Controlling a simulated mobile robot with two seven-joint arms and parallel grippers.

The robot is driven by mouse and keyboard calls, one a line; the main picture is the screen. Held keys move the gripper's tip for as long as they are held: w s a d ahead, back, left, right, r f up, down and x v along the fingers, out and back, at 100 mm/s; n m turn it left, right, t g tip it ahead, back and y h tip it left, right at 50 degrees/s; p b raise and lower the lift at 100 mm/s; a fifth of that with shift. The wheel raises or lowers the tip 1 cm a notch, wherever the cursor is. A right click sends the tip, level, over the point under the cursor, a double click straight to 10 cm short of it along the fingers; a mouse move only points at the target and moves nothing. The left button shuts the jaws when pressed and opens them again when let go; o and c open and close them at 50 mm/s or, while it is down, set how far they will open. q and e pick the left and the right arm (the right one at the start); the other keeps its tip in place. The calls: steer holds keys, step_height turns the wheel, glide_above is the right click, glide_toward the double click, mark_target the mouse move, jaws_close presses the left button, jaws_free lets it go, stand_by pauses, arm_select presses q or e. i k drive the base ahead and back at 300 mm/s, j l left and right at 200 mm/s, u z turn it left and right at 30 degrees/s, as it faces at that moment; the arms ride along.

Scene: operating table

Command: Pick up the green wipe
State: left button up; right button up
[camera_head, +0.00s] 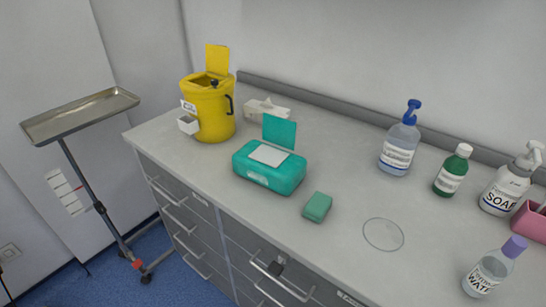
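A teal-green wipes box (264,174) sits on the grey counter, left of the middle. Its lid (279,131) stands open at the back. A white sheet or panel (269,155) shows on its top. A small green block (317,207), like a sponge or folded wipe, lies on the counter to the right of the box and nearer the front edge, apart from it. I cannot tell for sure which of these is the green wipe. Neither of my grippers shows in this view.
A yellow bin (210,109) and a white tissue box (267,110) stand behind the wipes box. A round clear dish (383,234) lies right of the block. Several bottles, including a blue-capped one (399,147), stand right. A tray stand (80,116) is at left.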

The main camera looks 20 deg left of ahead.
mark_target(315, 210)
steer(key=z, duration=0.7)
steer(key=k+j+z, duration=0.1)
steer(key=j+z, duration=0.25)
steer(key=k+j+z, duration=0.15)
steer(key=z, duration=0.2)
steer(key=k+j+z, duration=0.15)
steer(key=j+z, duration=0.15)
steer(key=k+j, duration=0.3)
steer(key=j, duration=0.15)
